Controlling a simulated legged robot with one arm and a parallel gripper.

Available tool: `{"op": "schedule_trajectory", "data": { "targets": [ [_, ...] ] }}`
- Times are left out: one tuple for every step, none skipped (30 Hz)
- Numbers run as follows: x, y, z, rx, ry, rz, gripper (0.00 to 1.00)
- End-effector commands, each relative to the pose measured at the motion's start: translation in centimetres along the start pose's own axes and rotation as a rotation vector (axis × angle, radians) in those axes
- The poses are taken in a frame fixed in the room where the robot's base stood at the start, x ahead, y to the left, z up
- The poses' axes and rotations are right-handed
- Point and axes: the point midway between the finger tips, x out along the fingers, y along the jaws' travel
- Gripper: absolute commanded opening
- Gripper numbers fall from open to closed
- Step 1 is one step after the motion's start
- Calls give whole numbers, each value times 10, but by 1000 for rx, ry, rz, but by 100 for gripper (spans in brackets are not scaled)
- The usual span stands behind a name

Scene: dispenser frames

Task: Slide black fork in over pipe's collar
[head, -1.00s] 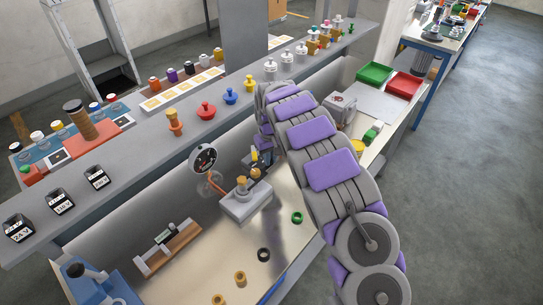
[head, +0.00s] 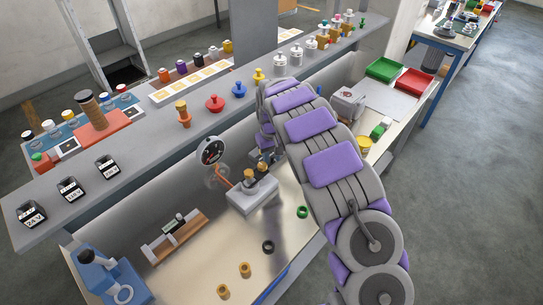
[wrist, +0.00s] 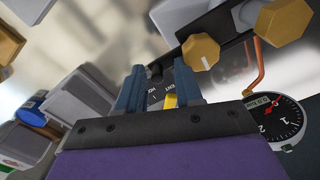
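In the wrist view my gripper (wrist: 160,90) has its two blue-grey fingers on either side of a dark piece with pale markings and a yellow patch, apparently the black fork (wrist: 156,92). I cannot tell which part is the collar; the fork appears apart from the fittings. In the head view the arm partly hides my gripper (head: 264,162), just behind the grey block (head: 253,196) with brass fittings and the gauge (head: 211,151).
A grey shelf (head: 135,150) with coloured knobs runs behind the bench. Black ring (head: 268,247), green ring (head: 302,212) and brass rings (head: 244,269) lie on the bench. A blue stand (head: 105,275) is front left; green (head: 387,69) and red (head: 414,84) trays are back right.

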Motion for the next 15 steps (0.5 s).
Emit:
{"op": "schedule_trajectory", "data": {
  "targets": [
    [0, -1, 0, -1, 0, -2, 39],
    [0, -2, 0, -1, 0, -2, 39],
    [1, -1, 0, -1, 0, -2, 39],
    [1, -1, 0, -1, 0, -2, 39],
    [1, -1, 0, -1, 0, -2, 39],
    [1, -1, 0, -1, 0, -1, 39],
    [1, -1, 0, -1, 0, -1, 39],
    [1, -1, 0, -1, 0, -1, 39],
    [1, -1, 0, -1, 0, -1, 39],
    [1, -1, 0, -1, 0, -1, 39],
    [1, 0, -1, -1, 0, -1, 39],
    [1, 1, -1, -1, 1, -2, 39],
    [1, 2, -2, -1, 1, -2, 39],
    [1, 4, -3, -1, 2, -2, 39],
    [1, 7, -4, -1, 2, -2, 39]
  ]
}}
